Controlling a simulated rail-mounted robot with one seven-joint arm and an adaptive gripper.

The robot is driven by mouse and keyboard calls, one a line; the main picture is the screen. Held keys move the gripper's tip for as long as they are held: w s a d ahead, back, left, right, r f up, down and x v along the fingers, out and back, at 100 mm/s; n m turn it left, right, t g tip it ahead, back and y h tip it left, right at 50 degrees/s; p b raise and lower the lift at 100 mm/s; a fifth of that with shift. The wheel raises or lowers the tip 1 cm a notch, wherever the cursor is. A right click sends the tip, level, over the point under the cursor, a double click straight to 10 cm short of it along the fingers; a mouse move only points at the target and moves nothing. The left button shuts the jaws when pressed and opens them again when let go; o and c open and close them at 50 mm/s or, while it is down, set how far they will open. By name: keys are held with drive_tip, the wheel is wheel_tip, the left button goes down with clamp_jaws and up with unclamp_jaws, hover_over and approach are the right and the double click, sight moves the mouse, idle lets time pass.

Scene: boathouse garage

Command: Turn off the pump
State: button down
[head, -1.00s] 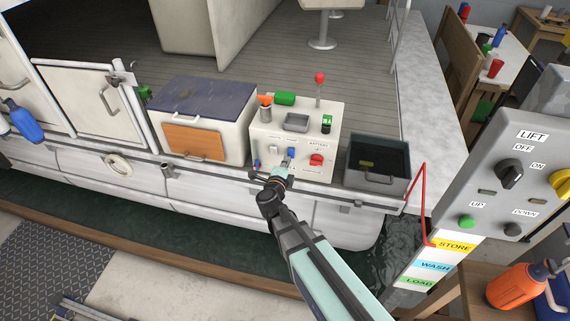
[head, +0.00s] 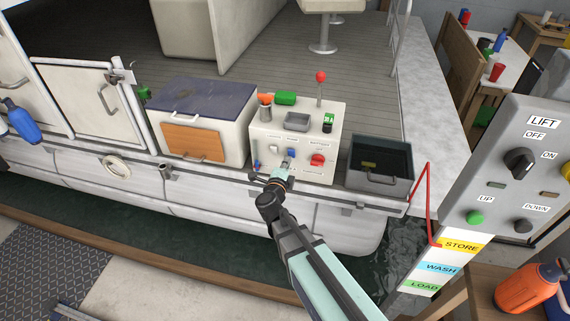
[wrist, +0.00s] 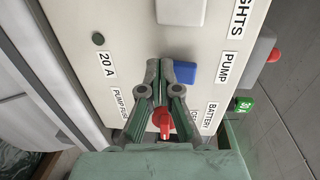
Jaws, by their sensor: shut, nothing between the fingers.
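The white console (head: 262,141) stands on the boat's edge. On its front is a blue rocker switch (head: 291,152), beside the label PUMP in the wrist view (wrist: 185,72). My gripper (head: 288,163) is just below and in front of this switch. In the wrist view my gripper (wrist: 162,68) is shut and empty, its fingertips right at the switch's left edge. I cannot tell whether they touch it. The switch's tilt is unclear. A red battery knob (head: 317,160) sits to the right of the switch, and a white rocker (wrist: 181,11) by the LIGHTS label.
A cooler-like box (head: 205,105) stands left of the console and a dark open bin (head: 380,180) right of it. A red-tipped lever (head: 320,78) rises behind the console top. A grey lift panel (head: 500,190) stands at the near right. Water lies below the boat.

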drive_tip(key=s+a+f, duration=0.1)
drive_tip(key=s, duration=0.5)
drive_tip(key=s+a+f+b, duration=0.1)
drive_tip(key=s+a, duration=0.1)
drive_tip(key=s, duration=0.5)
drive_tip(key=shift+f, duration=0.35)
drive_tip(key=shift+a, duration=0.15)
